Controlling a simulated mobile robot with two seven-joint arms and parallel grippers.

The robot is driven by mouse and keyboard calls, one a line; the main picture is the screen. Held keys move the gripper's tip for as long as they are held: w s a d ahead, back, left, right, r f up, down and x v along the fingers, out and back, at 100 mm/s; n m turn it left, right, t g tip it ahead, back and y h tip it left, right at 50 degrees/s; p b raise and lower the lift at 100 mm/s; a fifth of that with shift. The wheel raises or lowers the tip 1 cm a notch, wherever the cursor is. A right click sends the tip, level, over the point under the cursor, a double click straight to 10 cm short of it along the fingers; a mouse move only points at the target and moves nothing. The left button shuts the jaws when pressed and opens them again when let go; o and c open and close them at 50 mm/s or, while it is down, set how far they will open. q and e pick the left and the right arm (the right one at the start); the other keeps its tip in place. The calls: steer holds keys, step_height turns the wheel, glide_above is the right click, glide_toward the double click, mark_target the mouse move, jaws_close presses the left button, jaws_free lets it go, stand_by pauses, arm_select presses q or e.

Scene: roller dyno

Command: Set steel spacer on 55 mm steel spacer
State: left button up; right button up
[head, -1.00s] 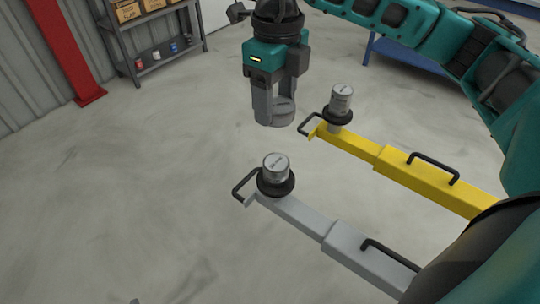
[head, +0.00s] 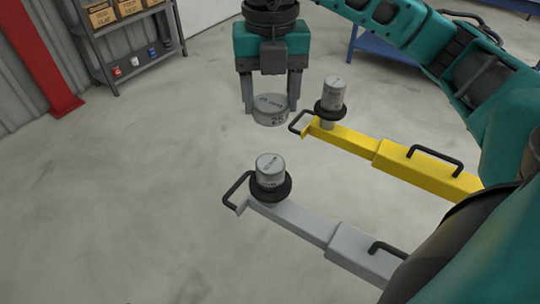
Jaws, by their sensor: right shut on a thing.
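My right gripper (head: 271,102) comes down from the top middle and is shut on a short, wide steel spacer (head: 271,110) marked 25, held level between its fingers. A taller steel spacer (head: 269,166) stands upright at the end of the grey arm (head: 290,222), in a black round pad. A similar steel spacer (head: 333,93) stands in a black pad at the end of the yellow arm (head: 345,140). Their labels are too small to read, so I cannot tell which is 55 mm. My left gripper is not in view.
Black loop handles (head: 237,190) stick out at the arm ends, with others along the arms. A grey shelf (head: 130,45) with boxes and cans stands at the upper left, beside a red post (head: 45,60). The floor at left is clear.

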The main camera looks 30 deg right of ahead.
glide_above(270, 161)
step_height(270, 161, down, 6)
steer(key=shift+f+b, duration=0.1)
steer(key=shift+b, duration=0.2)
steer(key=shift+f+b, duration=0.5)
steer(key=shift+f, duration=2.1)
steer(key=shift+f, duration=0.15)
steer(key=o, duration=1.2)
